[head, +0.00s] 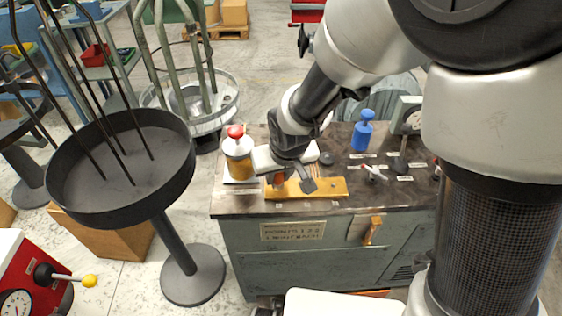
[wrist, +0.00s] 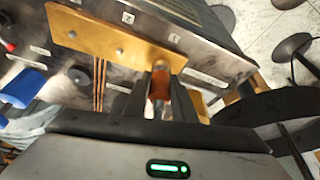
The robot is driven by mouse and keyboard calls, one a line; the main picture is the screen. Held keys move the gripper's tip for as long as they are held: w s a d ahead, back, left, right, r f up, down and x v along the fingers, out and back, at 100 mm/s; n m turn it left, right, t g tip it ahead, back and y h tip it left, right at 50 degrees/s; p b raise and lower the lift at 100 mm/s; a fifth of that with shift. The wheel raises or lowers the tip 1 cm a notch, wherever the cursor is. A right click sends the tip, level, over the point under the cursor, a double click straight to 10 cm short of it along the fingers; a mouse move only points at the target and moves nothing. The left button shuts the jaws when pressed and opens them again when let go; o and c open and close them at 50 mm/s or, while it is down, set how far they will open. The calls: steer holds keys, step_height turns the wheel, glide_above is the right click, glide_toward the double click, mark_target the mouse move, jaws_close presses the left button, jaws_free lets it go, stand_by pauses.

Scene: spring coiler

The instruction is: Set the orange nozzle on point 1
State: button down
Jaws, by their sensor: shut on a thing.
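My gripper (wrist: 158,98) is shut on the orange nozzle (wrist: 159,84), a small orange piece between the two dark fingers in the wrist view. The nozzle is at one end of a yellow plate (wrist: 95,35) with small metal pins. Whether it touches the plate or a pin, I cannot tell. In the head view my gripper (head: 290,183) is over the left part of the yellow plate (head: 336,187), near the bench's front edge, and mostly hides the nozzle.
On the bench (head: 240,205) stand an amber bottle with a red cap (head: 238,155) left of my gripper, a blue object (head: 362,132), a dial gauge (head: 408,116) and a small lever (head: 373,173). Thin copper rods (wrist: 99,85) lie beside the plate. A black round stand (head: 110,180) is farther left.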

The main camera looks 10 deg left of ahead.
steer(key=shift+f, duration=0.2)
steer(key=c, duration=1.4)
jaws_free()
steer(key=w+p+v, duration=0.1)
steer(key=p+v, duration=0.3)
steer(key=v, duration=0.5)
steer(key=w+a+r+p+v, duration=0.1)
steer(key=p+v, duration=0.4)
steer(key=v, duration=0.5)
steer(key=w+a+r+p+v, duration=0.1)
steer(key=p+v, duration=0.4)
steer(key=v, duration=0.5)
steer(key=shift+w+r, duration=0.15)
steer(key=shift+w, duration=0.35)
steer(key=shift+d, duration=0.1)
